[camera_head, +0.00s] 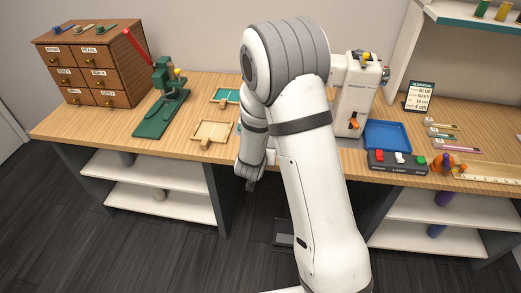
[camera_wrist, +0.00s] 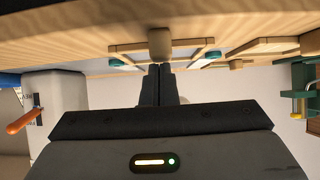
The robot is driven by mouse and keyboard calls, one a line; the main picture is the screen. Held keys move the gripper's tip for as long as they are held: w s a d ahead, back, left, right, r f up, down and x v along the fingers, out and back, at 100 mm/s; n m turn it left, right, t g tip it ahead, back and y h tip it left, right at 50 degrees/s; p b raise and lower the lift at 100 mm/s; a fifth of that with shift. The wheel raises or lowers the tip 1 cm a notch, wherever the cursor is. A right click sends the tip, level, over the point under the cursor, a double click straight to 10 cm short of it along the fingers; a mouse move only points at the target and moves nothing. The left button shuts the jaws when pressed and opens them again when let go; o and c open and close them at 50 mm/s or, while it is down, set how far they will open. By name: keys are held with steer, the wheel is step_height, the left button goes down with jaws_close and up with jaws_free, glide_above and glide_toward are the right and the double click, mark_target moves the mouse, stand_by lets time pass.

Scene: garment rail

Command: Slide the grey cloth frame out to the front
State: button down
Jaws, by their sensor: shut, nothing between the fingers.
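My gripper (camera_head: 250,185) is shut and empty, low at the table's front edge in the head view. In the wrist view its fingertips (camera_wrist: 160,70) are together, just short of a rounded wooden knob (camera_wrist: 160,43); I cannot tell if they touch it. My arm hides this spot in the head view. A wooden frame with cream cloth (camera_head: 212,131) lies left of my arm, its handle toward the front.
A teal-lined frame (camera_head: 226,95) lies behind the cream one. A green press (camera_head: 162,100) with a red lever stands to the left. A white sewing machine (camera_head: 354,95), a blue tray (camera_head: 387,135) and a switch box (camera_head: 397,162) are on the right.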

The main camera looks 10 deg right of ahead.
steer(key=shift+s+r, duration=0.15)
steer(key=shift+r, duration=0.05)
steer(key=shift+s, duration=0.1)
steer(key=shift+s+a+r+g+y+p, duration=0.75)
steer(key=shift+s+a+r+y, duration=1.3)
steer(key=shift+s, duration=3.3)
steer(key=s+d+r+n+g, duration=0.2)
steer(key=s+d+r+g, duration=0.1)
steer(key=s+r, duration=0.5)
steer(key=s+d+r+n+g, duration=0.1)
steer(key=s+d+r+g, duration=0.2)
steer(key=s+d+r, duration=0.2)
steer(key=s+r, duration=0.3)
steer(key=s, duration=0.2)
steer(key=shift+d+r+n, duration=0.15)
steer(key=shift+n, duration=0.25)
steer(key=shift+g+h, duration=0.25)
